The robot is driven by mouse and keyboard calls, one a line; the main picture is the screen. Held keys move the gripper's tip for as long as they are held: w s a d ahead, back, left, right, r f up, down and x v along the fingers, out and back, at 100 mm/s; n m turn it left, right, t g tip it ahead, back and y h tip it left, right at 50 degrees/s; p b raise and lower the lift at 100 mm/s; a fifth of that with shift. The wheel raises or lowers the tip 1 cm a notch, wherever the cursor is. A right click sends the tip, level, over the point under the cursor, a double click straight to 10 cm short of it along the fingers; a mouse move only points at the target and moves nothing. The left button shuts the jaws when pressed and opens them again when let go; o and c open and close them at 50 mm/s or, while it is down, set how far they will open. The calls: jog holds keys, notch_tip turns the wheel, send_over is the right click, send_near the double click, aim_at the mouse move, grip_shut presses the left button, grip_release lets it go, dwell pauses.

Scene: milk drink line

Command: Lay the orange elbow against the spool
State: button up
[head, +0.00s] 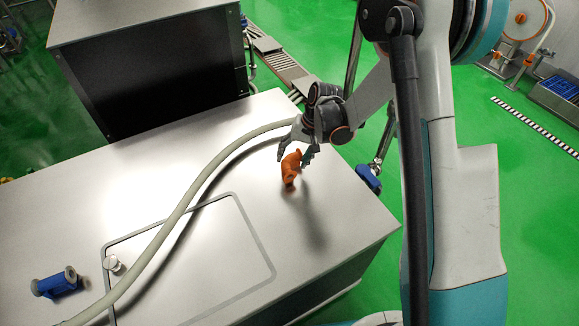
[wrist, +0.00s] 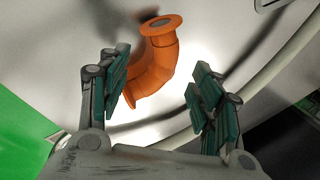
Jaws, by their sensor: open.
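The orange elbow (head: 291,170) is on the white top near its right edge, beneath my gripper (head: 296,154). In the wrist view, the elbow (wrist: 156,64) shows a round flange at the top, and its lower end reaches between the two jaws. My gripper (wrist: 160,88) is open, with green-padded fingers on either side of the elbow and visible gaps. The spool (head: 58,284), blue with grey flanged ends, lies on the same top at the far left front, well apart from the elbow.
A thick pale hose (head: 190,195) runs diagonally across the top between elbow and spool. A small white knob (head: 112,263) stands on a grey-outlined panel (head: 258,248). A dark-sided box (head: 150,75) stands at the back left. Free surface lies around the elbow.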

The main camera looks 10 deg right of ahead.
aim_at(289, 162)
jog(key=b+x, duration=0.2)
jog(key=x, duration=0.2)
jog(key=shift+w+f, duration=0.15)
jog(key=shift+f, duration=0.1)
grip_shut()
jog(key=shift+r, duration=0.2)
